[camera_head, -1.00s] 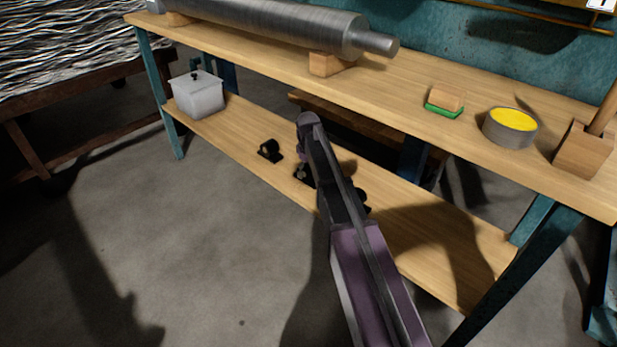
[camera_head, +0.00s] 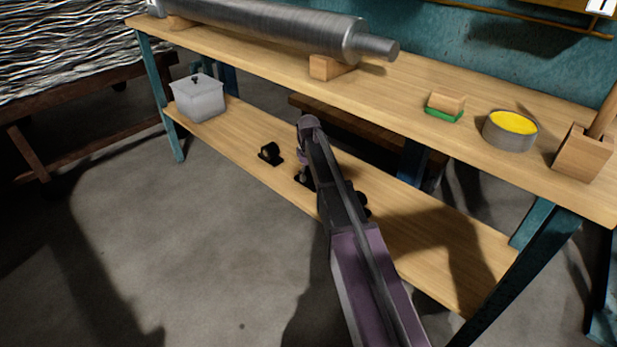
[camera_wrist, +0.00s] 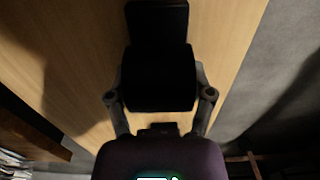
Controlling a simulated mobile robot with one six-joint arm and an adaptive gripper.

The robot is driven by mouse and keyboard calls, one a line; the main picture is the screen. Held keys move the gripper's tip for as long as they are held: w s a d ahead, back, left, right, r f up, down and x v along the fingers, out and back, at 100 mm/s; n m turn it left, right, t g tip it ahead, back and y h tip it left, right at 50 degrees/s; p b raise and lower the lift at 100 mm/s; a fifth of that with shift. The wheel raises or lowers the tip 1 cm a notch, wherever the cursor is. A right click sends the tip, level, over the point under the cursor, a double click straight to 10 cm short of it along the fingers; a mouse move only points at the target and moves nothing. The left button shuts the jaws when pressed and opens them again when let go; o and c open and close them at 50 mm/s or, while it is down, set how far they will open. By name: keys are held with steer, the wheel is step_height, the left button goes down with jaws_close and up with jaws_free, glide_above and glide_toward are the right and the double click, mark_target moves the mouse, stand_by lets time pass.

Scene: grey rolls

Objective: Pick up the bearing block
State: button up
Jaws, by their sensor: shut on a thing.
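A black bearing block (camera_wrist: 158,75) fills the middle of the wrist view, above the wooden lower shelf. My gripper (camera_wrist: 160,97) has a finger on each side of it and is shut on it. In the head view my gripper (camera_head: 303,164) points down at the lower shelf, and the dark base of the held block (camera_head: 304,181) shows just below it, at or close to the shelf. My arm hides most of it. A second black bearing block (camera_head: 270,152) stands apart to the left on the same shelf.
Part of another dark object (camera_head: 362,201) shows right of my arm. The upper bench top (camera_head: 270,60) overhangs behind, with a steel roller (camera_head: 270,25) and a yellow-filled tin (camera_head: 511,130).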

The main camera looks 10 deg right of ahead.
steer(key=shift+r, duration=0.15)
step_height(320, 180, up, 10)
steer(key=p, duration=1)
steer(key=shift+f, duration=0.2)
steer(key=shift+r, duration=0.1)
stand_by(0.5)
step_height(320, 180, up, 3)
steer(key=p, duration=0.3)
stand_by(0.5)
